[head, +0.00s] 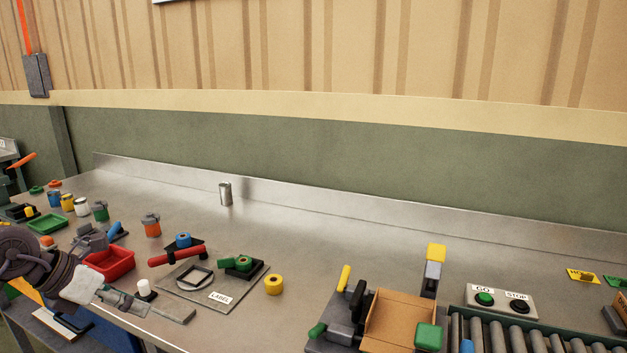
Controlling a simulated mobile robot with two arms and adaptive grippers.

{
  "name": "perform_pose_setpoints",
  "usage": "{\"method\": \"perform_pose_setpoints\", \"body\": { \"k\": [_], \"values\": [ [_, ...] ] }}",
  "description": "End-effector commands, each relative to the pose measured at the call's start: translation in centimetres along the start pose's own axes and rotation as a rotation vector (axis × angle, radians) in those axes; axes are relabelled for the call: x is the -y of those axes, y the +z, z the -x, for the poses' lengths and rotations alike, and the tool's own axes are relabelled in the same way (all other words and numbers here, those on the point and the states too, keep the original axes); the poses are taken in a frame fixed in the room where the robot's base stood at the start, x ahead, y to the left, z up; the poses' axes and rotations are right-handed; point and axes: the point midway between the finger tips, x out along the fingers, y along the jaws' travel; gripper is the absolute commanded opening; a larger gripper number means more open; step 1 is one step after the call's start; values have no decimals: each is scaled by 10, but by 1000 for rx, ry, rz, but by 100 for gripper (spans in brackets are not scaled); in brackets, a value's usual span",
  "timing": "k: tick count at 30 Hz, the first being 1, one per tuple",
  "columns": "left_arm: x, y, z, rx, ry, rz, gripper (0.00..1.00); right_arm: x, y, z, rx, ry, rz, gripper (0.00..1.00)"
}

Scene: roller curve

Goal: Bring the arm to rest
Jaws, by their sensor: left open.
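My left arm comes in at the lower left, and my left gripper (128,300) is at the front edge of the metal bench (330,240). Its fingers are open, beside a small white-topped black post (145,289) and a flat grey block (173,313). I cannot tell whether the fingers touch either one. Nothing shows between the fingers. My right gripper is not in view.
A red tray (109,264) stands just behind my left gripper. A plate marked LABEL (222,298) with a red-handled tool (175,256) lies to its right. A cardboard box (400,318), a GO/STOP panel (502,300) and rollers (510,338) fill the right. The back middle is mostly clear around a metal cylinder (225,194).

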Motion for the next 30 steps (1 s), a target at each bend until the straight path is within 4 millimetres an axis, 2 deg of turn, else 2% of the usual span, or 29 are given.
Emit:
{"method": "perform_pose_setpoints", "body": {
  "k": [1,5,7,9,12,14,17,20,23,24,26,27,30],
  "values": [
    [14,5,-12,39,-51,2,51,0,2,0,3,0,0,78],
    [59,23,-38,182,-212,33,51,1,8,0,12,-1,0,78],
    [93,36,-50,298,-341,86,51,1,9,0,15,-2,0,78],
    [130,52,-56,440,-494,187,51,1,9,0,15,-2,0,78],
    [164,72,-48,665,-703,421,51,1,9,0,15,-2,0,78],
    [169,80,-40,791,-801,601,51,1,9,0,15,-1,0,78],
    [154,79,-31,975,-906,957,51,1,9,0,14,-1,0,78],
    [121,54,-37,1115,-925,1369,51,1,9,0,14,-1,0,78],
    [88,3,-60,1198,-844,1815,51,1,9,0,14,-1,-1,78],
    [79,-24,-72,1211,-783,1994,51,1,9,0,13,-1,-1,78],
    [73,-66,-91,1211,-670,2235,51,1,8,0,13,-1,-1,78],
    [73,-94,-102,1197,-585,2380,51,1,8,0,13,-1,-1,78],
    [85,-158,-126,1131,-362,2678,51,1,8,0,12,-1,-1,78]
  ]
}}
